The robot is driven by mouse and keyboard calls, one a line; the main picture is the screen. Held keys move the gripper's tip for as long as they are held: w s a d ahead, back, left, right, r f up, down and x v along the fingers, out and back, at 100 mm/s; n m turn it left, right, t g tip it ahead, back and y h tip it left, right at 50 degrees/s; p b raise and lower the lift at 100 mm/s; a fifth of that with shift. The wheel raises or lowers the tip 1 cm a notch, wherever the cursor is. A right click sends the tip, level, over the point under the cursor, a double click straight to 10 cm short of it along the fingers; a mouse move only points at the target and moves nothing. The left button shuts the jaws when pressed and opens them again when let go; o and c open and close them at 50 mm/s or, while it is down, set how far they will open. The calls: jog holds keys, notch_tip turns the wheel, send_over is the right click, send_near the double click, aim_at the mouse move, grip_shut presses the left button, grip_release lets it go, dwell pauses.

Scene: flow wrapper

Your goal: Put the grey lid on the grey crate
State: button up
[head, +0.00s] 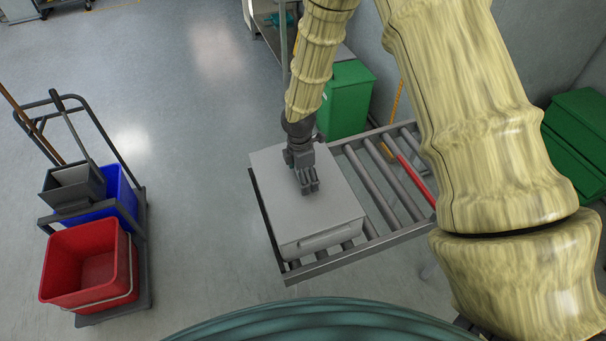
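A grey crate (322,239) sits on the roller conveyor in the head view, its front side with a handle-like bar facing the lower edge. A flat grey lid (332,207) covers its top, and its edges look roughly lined up with the crate. Whether it is fully seated cannot be told. My gripper (310,187) points down over the middle of the lid, its fingertips at or just above the surface. The fingers look close together, but whether they hold any part of the lid is hidden.
The roller conveyor (408,232) has bare rollers and a red bar (416,181) right of the crate. A green bin (348,100) stands behind it, green boxes (572,140) at far right. A cart with red (88,262) and blue buckets stands left. Floor between is clear.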

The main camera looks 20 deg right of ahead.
dwell(0.3)
jog(key=o, duration=1.3)
jog(key=r, duration=1.2)
jog(key=shift+a, duration=0.35)
jog(key=shift+f, duration=0.1)
